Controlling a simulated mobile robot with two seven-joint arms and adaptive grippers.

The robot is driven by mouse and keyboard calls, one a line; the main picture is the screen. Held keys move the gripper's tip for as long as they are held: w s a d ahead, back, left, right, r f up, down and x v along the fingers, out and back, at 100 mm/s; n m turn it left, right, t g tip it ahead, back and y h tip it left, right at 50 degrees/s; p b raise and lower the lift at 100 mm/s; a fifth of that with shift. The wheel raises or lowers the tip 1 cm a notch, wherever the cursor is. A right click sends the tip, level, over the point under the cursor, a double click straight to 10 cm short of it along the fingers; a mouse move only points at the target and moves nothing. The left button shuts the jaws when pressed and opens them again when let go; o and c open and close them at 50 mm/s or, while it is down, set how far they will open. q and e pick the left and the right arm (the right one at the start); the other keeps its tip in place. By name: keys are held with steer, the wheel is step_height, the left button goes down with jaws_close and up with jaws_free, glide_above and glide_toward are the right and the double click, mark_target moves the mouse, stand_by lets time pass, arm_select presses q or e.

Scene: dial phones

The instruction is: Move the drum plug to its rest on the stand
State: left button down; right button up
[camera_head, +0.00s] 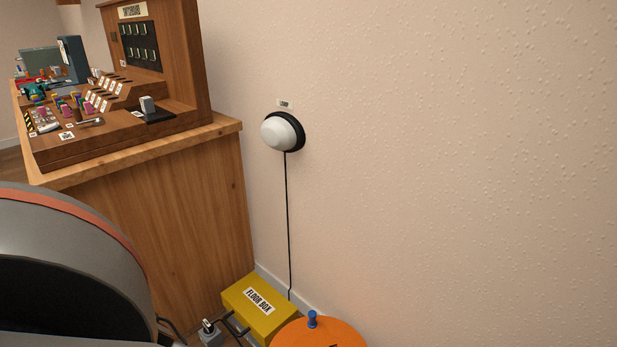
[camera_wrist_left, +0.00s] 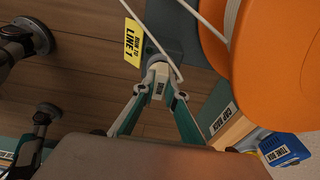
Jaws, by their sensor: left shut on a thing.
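In the left wrist view, my left gripper (camera_wrist_left: 157,94) has its two teal fingers closed on a small white plug (camera_wrist_left: 160,76) with a small label, probably the drum plug. The plug's far end meets or overlaps a grey block (camera_wrist_left: 168,50); I cannot tell whether it is inserted. A yellow tag (camera_wrist_left: 132,43) reading "LINE 1" lies beside the block. A pale cord (camera_wrist_left: 166,52) passes close by. The orange drum (camera_wrist_left: 280,60) fills the right side, and its top shows in the head view (camera_head: 318,335). The plug's rest is not identifiable. My right gripper is out of view.
A yellow floor box (camera_head: 259,300) stands by the wall, near a small grey plug block (camera_head: 210,334). A wooden desk (camera_head: 170,210) with a switchboard stands at the left. A white bell (camera_head: 279,133) hangs on the wall. A blue labelled box (camera_wrist_left: 284,149) is near the drum.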

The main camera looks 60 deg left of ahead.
arm_select(q)
steer(key=shift+f, duration=0.4)
steer(key=c, duration=2)
jaws_free()
steer(key=c, duration=0.3)
